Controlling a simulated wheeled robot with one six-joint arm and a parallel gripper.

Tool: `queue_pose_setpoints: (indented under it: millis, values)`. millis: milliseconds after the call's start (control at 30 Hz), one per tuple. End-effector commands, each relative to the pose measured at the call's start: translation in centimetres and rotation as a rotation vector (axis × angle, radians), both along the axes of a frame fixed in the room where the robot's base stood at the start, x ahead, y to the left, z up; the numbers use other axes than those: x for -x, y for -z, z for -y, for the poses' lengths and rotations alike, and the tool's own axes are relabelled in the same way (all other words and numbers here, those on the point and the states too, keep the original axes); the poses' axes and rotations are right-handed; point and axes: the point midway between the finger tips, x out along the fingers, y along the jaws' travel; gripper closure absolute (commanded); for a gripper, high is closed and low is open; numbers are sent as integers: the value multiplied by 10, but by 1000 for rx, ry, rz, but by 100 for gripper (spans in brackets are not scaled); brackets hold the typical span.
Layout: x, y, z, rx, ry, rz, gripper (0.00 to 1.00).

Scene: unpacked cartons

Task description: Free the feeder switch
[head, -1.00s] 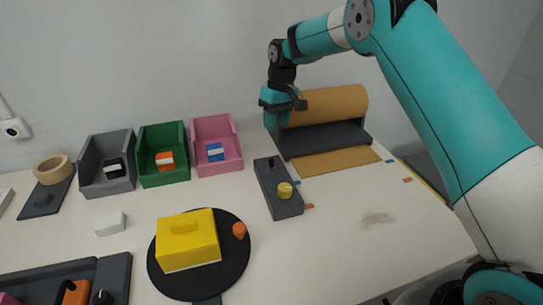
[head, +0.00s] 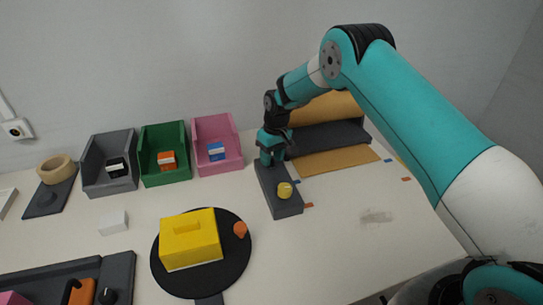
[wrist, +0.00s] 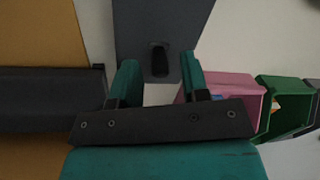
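A dark grey feeder box (head: 279,198) lies on the table, with a yellow round knob (head: 285,190) on its near end. A short black switch lever (wrist: 160,60) stands out of the box's other end; in the wrist view the box (wrist: 140,22) is behind it. My gripper (head: 271,160) is low over that far end and hides the lever in the head view. In the wrist view my gripper (wrist: 159,73) has its two teal fingers apart, with the lever in line with the gap between them. I see no finger touching the lever.
A brown paper roll (head: 325,108) on a dark stand is behind right of the box. Grey (head: 108,185), green (head: 165,178) and pink (head: 220,167) bins stand to the left. A black turntable (head: 165,275) carries a yellow block (head: 189,240) and an orange peg (head: 240,230). The table's right front is clear.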

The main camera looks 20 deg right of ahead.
Motion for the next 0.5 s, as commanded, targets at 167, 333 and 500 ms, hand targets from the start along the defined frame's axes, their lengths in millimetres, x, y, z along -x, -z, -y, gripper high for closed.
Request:
queue_pose_setpoints:
  millis: [167, 333, 500]
  values:
    - [0, 0, 0, 0, 0, 0, 99]
    - [0, 0, 0, 0, 0, 2, 100]
    - [1, -1, 0, 1, 1, 32, 100]
